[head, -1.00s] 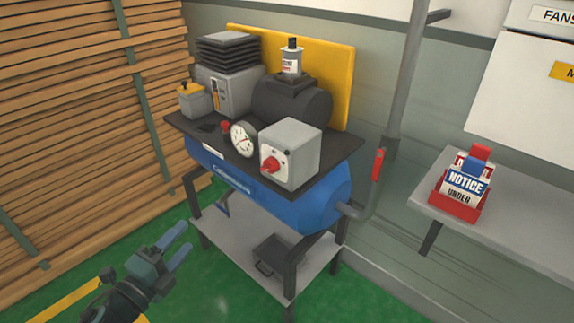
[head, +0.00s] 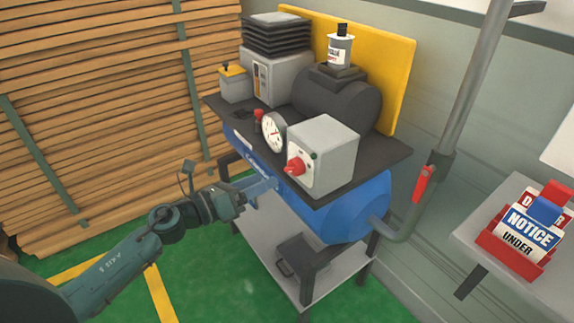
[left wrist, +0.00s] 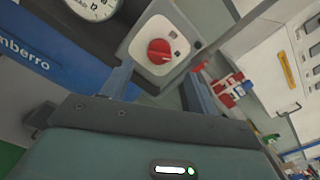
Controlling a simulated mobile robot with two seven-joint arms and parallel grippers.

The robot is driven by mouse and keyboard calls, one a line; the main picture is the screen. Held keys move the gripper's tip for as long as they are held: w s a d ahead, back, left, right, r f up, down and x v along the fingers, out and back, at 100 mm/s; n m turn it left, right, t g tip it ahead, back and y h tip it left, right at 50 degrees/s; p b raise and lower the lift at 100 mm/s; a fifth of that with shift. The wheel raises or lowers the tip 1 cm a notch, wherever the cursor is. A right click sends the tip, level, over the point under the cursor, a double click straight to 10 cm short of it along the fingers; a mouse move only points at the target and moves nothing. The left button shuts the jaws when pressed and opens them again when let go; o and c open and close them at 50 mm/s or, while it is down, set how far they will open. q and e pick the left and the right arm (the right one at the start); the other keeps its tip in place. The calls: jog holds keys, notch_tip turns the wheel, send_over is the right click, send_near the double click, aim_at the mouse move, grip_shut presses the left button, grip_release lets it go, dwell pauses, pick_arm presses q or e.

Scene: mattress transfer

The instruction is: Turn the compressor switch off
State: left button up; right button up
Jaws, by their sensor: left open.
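The compressor (head: 345,213) is a blue tank on a dark stand. A grey switch box (head: 330,150) sits on its top plate. The box has a red rotary switch (head: 296,166) on its front face. In the left wrist view the red switch (left wrist: 159,51) shows between my fingers, beyond their tips. My left gripper (head: 268,187) is open and empty, in front of the tank and a little below and left of the switch. It looks apart from the switch. My right gripper is not in view.
A round gauge (head: 273,132) sits left of the box. A red-handled pipe valve (head: 422,185) is at the right. A shelf (head: 515,290) holds a red rack of notice signs (head: 527,234). Stacked planks (head: 100,110) stand at the left. Green floor is open in front.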

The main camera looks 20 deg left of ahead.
aim_at(288, 169)
pick_arm(q)
jog(key=p+x, duration=0.1)
jog(key=x, duration=0.6)
jog(key=shift+w+d, duration=0.2)
jog(key=shift+w, duration=0.05)
jog(key=shift+c, duration=0.3)
jog(key=c, duration=0.9)
